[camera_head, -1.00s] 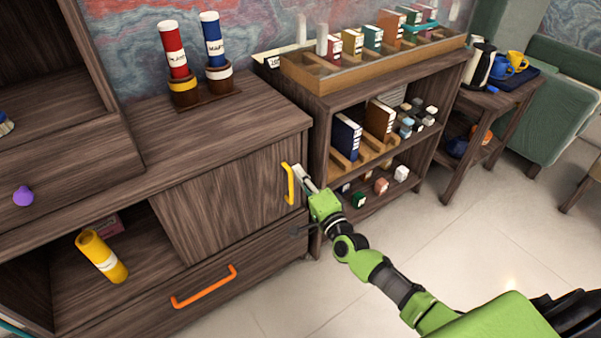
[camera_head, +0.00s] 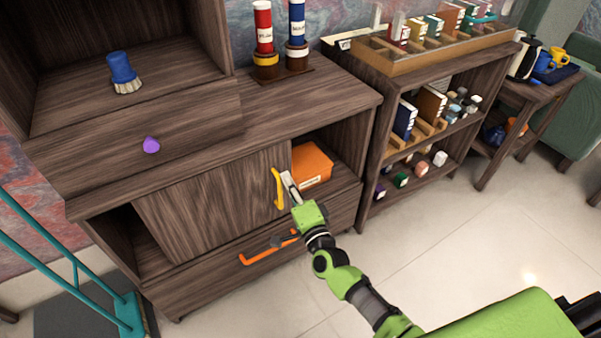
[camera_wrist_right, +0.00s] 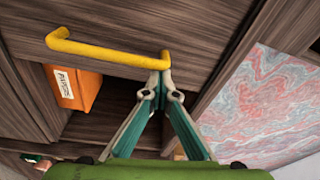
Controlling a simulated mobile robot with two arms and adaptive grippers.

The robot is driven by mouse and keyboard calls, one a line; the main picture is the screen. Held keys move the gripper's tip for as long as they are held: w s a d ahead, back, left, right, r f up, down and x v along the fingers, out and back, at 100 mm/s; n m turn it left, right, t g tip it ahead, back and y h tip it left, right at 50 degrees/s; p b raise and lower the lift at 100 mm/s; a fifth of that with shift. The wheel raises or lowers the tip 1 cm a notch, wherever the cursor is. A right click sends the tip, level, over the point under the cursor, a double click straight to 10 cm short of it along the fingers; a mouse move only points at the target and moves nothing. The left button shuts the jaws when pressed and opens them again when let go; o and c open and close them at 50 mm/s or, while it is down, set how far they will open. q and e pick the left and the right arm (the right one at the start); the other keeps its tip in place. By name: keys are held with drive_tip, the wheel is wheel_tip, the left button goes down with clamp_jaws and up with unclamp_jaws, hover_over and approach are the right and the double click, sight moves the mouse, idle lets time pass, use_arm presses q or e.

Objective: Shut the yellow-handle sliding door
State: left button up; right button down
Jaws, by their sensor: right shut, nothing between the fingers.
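The wooden sliding door (camera_head: 215,205) stands in the middle of the cabinet's compartment, with a gap on both sides. Its upright yellow handle (camera_head: 278,188) is near its right edge, and it also shows in the right wrist view (camera_wrist_right: 110,50). My right gripper (camera_head: 288,182) is shut and empty, its fingertips at the right side of the handle. In the wrist view the closed fingertips (camera_wrist_right: 159,76) are at one end of the handle, seemingly touching it. My left gripper is not in view.
An orange box (camera_head: 311,165) sits in the right opening, also seen in the wrist view (camera_wrist_right: 78,86). Below is a drawer with an orange handle (camera_head: 268,247), close to my right arm. A shelf unit (camera_head: 420,150) stands to the right.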

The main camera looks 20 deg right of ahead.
approach(245, 182)
drive_tip(key=w, duration=0.4)
drive_tip(key=shift+w+r+p, duration=0.2)
drive_tip(key=shift+w+p, duration=0.1)
drive_tip(key=shift+p, duration=0.1)
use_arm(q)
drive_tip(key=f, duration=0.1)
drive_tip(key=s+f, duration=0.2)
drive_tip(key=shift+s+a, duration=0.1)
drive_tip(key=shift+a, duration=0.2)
use_arm(e)
drive_tip(key=shift+s+a+f, duration=0.1)
drive_tip(key=shift+a, duration=0.2)
